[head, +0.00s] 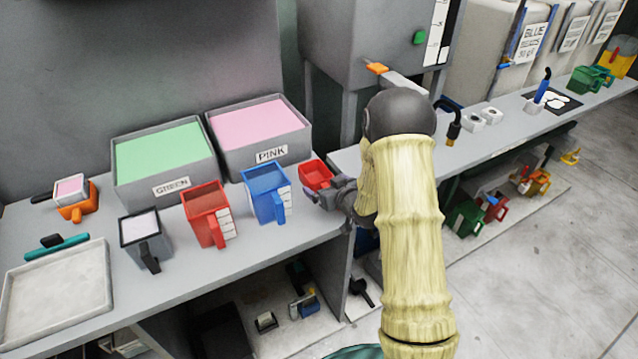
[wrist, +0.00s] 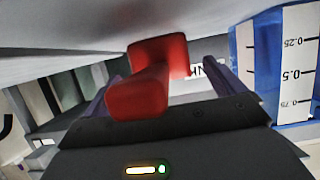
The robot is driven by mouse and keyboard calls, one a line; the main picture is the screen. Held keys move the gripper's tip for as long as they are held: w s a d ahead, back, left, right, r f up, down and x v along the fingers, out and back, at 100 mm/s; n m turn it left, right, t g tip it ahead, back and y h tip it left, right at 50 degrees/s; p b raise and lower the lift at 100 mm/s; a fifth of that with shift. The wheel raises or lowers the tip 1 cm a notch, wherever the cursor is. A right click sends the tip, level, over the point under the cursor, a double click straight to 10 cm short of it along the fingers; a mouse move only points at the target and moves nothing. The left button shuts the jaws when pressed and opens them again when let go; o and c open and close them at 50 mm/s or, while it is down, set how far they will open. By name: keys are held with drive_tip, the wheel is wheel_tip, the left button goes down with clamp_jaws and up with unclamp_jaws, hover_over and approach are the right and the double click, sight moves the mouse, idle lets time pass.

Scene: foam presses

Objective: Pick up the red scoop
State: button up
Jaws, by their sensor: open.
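The red scoop (head: 316,173) lies on the bench's right end, right of the blue measuring jug. My gripper (head: 328,192) is right at it, low over the bench edge. In the wrist view, the scoop's red handle (wrist: 140,97) points toward the camera and lies between my two open fingers. Gaps show on both sides of the handle, the right one wider. Whether a finger touches the scoop cannot be told. Part of the scoop's bowl is hidden behind its handle.
The blue measuring jug (head: 265,190) stands close left of the scoop, with a red jug (head: 206,213) beyond it. The pink bin (head: 308,138) and green bin (head: 118,186) stand behind. A grey machine (head: 345,45) rises behind my arm. A shelf lies below the bench.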

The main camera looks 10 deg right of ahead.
drive_tip(key=shift+a, duration=0.1)
drive_tip(key=c, duration=1.1)
drive_tip(key=shift+r, duration=0.15)
drive_tip(key=shift+c, duration=0.2)
wheel_tip(320, 180, up, 10)
drive_tip(key=shift+w, duration=0.1)
